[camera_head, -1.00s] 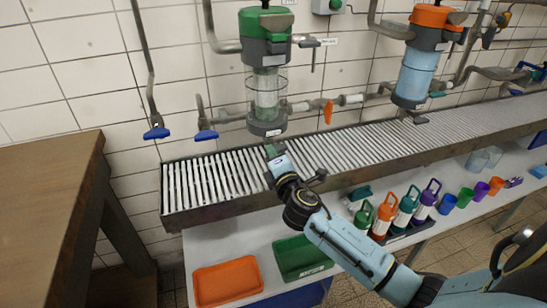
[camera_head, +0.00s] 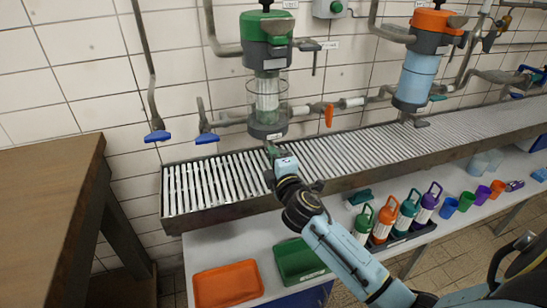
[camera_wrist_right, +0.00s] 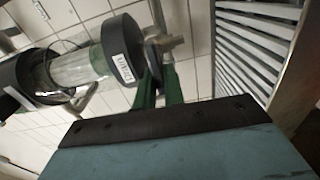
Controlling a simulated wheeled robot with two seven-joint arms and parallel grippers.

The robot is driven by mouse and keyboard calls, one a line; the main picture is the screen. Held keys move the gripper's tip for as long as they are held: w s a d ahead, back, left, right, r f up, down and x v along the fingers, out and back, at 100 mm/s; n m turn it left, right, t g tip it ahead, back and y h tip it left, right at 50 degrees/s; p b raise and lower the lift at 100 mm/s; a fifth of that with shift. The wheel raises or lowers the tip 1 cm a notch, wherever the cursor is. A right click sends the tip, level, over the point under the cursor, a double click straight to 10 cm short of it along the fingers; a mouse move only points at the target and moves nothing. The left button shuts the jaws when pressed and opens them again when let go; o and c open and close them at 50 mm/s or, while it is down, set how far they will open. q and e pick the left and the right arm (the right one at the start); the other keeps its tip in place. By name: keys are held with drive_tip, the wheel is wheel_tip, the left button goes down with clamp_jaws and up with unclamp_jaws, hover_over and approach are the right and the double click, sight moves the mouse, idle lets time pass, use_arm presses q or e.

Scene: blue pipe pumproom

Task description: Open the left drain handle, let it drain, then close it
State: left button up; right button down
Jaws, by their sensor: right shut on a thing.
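The left filter unit has a green cap (camera_head: 265,30) and a clear glass bowl (camera_head: 266,97) with a pale inner cylinder; its labelled dark bottom cap (camera_head: 268,131) hangs above the slatted drain channel. My right gripper (camera_head: 271,150) is directly below that cap. In the right wrist view its green fingers (camera_wrist_right: 158,88) are shut on the small drain handle (camera_wrist_right: 154,50) beside the labelled cap (camera_wrist_right: 122,50). The fingers and wrist partly hide the handle, so its exact angle is hard to tell. My left gripper is not in view.
A slatted drain channel (camera_head: 213,183) runs under the filters. A second filter with an orange cap (camera_head: 436,19) and blue bowl (camera_head: 416,78) stands right. Below are an orange tray (camera_head: 228,284), a green tray (camera_head: 299,262) and several bottles. A brown table (camera_head: 45,200) stands left.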

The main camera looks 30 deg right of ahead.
drive_tip(key=c, duration=1.5)
unclamp_jaws()
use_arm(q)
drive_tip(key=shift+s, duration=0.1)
